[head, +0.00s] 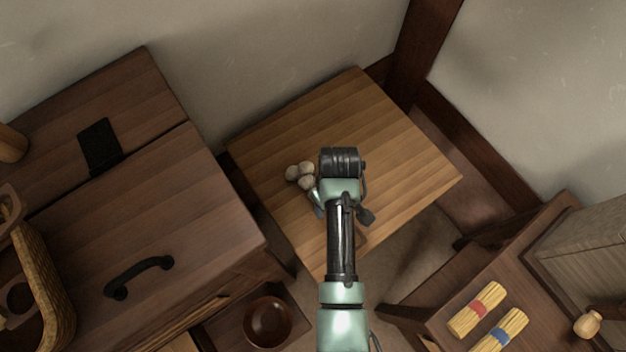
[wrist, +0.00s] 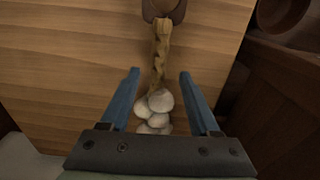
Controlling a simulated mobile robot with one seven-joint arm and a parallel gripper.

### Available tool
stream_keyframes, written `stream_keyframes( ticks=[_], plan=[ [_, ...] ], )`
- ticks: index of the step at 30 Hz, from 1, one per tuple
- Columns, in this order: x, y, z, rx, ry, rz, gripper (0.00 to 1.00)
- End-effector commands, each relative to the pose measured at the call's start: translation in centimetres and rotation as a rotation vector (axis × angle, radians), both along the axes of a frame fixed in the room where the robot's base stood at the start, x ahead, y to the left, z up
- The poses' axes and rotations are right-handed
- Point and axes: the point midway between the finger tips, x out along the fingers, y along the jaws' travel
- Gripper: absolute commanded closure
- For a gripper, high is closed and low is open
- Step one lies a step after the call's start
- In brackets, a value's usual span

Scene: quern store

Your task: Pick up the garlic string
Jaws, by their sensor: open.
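The garlic string lies on a light wooden tabletop (head: 400,150). In the head view its pale bulbs (head: 300,175) show just left of my arm, which hides much of the rest. In the wrist view the whitish bulbs (wrist: 155,108) sit low between my fingers, and a tan braided stalk (wrist: 161,50) runs up from them. My gripper (wrist: 160,75) is open, with one blue finger on each side of the string and gaps to both. The lowest bulbs are partly hidden by the gripper body. I cannot tell the fingertips' height above the table.
A brown rounded thing (wrist: 164,9) lies at the stalk's far end. A dark chest (head: 150,225) stands left, with a bowl (head: 268,321) below it. Tied yellow bundles (head: 476,309) lie on a low surface at right. The tabletop's right part is clear.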

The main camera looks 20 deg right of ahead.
Motion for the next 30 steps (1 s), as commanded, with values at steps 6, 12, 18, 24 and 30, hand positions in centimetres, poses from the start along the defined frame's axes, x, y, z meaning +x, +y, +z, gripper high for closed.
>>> stream_keyframes(
  ticks=[6,12,18,24,30],
  plan=[
    [0.4,-0.1,-3.1,0.0,0.002,0.0,0.38],
    [0.4,-0.1,-3.5,0.0,-0.001,0.001,0.38],
    [0.4,-0.1,-3.5,0.0,-0.001,0.001,0.54],
    [0.4,-0.1,-3.5,0.0,-0.001,0.001,0.9],
    [0.4,-0.1,-3.5,0.001,0.0,0.001,1.0]
  ],
)
